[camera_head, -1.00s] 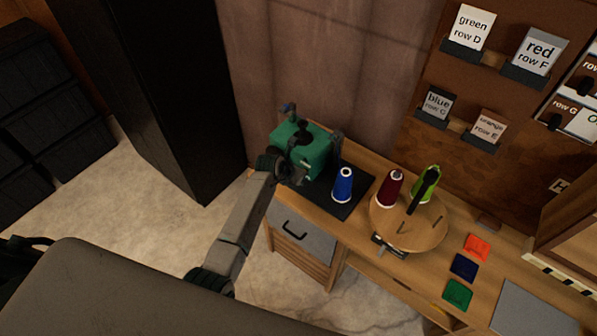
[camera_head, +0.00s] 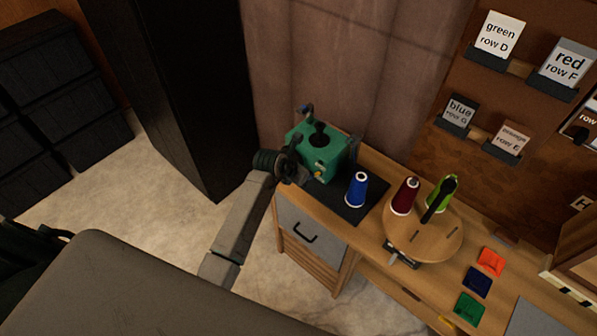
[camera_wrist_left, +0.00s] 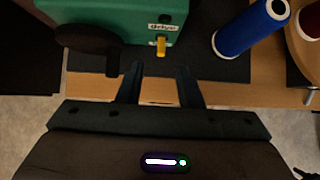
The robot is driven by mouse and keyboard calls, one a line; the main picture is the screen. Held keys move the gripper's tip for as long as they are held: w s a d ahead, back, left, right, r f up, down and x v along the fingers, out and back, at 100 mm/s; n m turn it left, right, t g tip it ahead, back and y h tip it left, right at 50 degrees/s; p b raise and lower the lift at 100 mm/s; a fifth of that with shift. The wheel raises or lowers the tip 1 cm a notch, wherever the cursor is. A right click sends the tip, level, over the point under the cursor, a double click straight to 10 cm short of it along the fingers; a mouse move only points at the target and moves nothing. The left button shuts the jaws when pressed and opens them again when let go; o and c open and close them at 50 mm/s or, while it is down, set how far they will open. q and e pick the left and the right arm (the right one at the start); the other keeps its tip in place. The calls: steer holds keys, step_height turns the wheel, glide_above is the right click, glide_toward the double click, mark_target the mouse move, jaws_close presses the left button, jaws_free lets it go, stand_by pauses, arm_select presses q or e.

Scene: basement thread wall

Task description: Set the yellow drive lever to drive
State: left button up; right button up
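The green machine (camera_head: 322,152) stands on a black mat at the left end of the wooden bench. Its small yellow drive lever (camera_head: 318,174) is on the front face. In the left wrist view the yellow lever (camera_wrist_left: 161,46) hangs below a label reading "drive" and a dark round spot. My left gripper (camera_head: 300,180) is in front of the machine, at its left side. In the wrist view my left gripper (camera_wrist_left: 160,85) is open and empty, with its fingers pointing at the lever and a gap between. My right gripper is in neither view.
A blue thread cone (camera_head: 356,190) stands on the black mat (camera_head: 352,213) right of the machine. A round wooden turntable (camera_head: 430,242) holds red and green cones. Coloured cloth squares lie farther right. A dark cabinet (camera_head: 180,90) stands to the left.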

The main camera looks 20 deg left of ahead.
arm_select(q)
steer(key=shift+b+v, duration=0.4)
steer(key=shift+v, duration=1.3)
